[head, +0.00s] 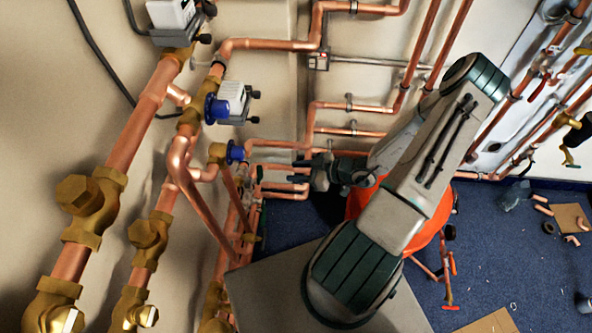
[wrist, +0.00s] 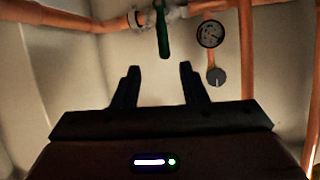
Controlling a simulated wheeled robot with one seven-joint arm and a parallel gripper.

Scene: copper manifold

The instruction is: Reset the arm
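My gripper (wrist: 158,72) is open in the wrist view, with two dark fingers apart and nothing between them. In the head view my gripper (head: 300,170) points left towards the copper pipes, at the end of my folded grey and dark green arm. In the wrist view a green valve handle (wrist: 162,32) hangs from a copper pipe, just beyond and above the gap between the fingers. I cannot tell whether a finger touches any pipe in the head view.
Thick copper pipes (head: 137,127) with brass valves (head: 90,200) fill the left. A blue and grey valve actuator (head: 228,104) sits above my gripper. A round gauge (wrist: 210,34) and a dark knob (wrist: 216,76) are right of the fingers. An orange object (head: 432,222) stands behind my arm.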

